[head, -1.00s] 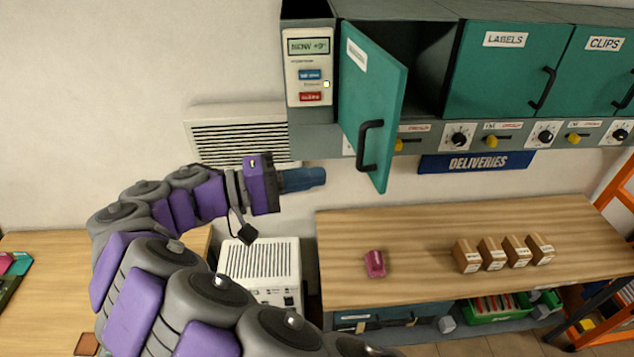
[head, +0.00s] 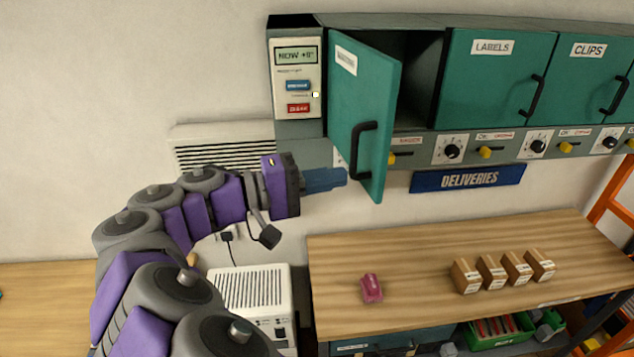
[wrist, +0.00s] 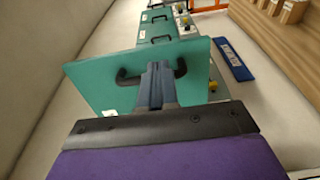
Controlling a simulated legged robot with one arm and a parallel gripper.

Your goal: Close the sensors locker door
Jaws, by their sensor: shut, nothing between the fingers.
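The sensors locker door (head: 362,95) is a teal panel with a black handle (head: 364,150) and a small white label too blurred to read. It stands open, swung out from the left locker, whose dark inside (head: 413,72) shows to its right. My gripper (head: 338,177) is shut and empty, just left of the door's lower part, near the handle. In the wrist view the door (wrist: 100,88) fills the middle, and my gripper (wrist: 160,75) overlaps its handle (wrist: 128,78). I cannot tell whether they touch.
Shut lockers labelled LABELS (head: 492,75) and CLIPS (head: 588,75) stand to the right. Knobs and yellow switches line the strip below, above a DELIVERIES sign (head: 468,178). A wooden bench (head: 420,245) holds a pink item (head: 371,288) and several small boxes (head: 503,272).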

